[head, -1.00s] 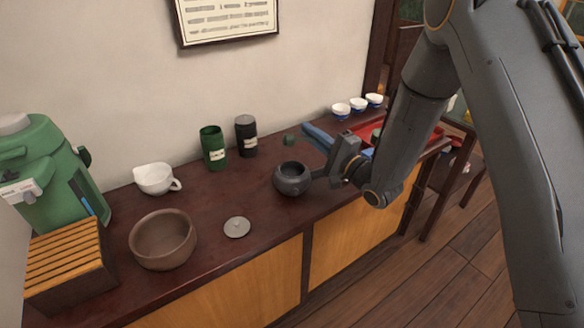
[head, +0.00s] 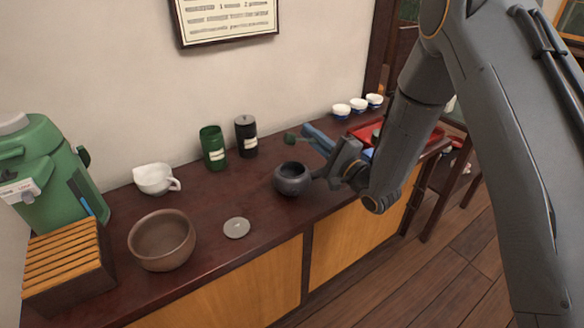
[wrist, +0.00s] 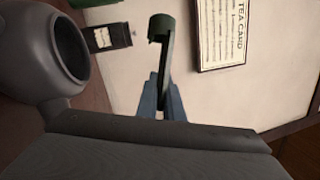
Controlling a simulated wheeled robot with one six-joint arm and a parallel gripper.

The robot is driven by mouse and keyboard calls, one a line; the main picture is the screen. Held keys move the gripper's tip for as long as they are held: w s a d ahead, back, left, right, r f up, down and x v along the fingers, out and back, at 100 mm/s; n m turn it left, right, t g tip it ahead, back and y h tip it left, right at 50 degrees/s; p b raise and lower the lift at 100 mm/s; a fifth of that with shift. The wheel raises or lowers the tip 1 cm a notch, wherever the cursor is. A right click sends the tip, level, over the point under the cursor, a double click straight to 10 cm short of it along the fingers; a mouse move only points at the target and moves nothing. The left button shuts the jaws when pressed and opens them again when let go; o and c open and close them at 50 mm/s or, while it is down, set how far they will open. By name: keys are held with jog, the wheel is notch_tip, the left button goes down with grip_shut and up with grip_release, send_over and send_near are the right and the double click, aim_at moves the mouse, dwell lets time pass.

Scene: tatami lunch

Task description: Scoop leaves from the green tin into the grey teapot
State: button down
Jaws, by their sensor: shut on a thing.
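The green tin (head: 213,148) stands upright and open-topped on the counter near the wall, with a pale label. The grey teapot (head: 291,180) stands in front and to the right of it, lid off; its round opening also shows in the wrist view (wrist: 35,60). My gripper (head: 308,133) is behind and to the right of the teapot, with blue fingers shut on a dark green scoop (wrist: 162,30). The scoop's green head is in the air, to the right of the tins and apart from them. Whether it holds leaves cannot be seen.
A black tin (head: 246,136) stands just right of the green tin. A grey lid (head: 236,228), a brown bowl (head: 162,240) and a white pitcher (head: 155,179) are to the left. White-and-blue cups (head: 358,105) and a red tray (head: 428,137) are at the right.

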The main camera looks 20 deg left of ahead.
jog(key=shift+r+m+t, duration=0.25)
jog(key=shift+m+t, duration=0.25)
jog(key=shift+m, duration=0.3)
dwell(1.0)
jog(key=shift+f+m+b, duration=0.45)
jog(key=shift+f+m, duration=0.25)
jog(key=shift+f, duration=0.1)
dwell(0.7)
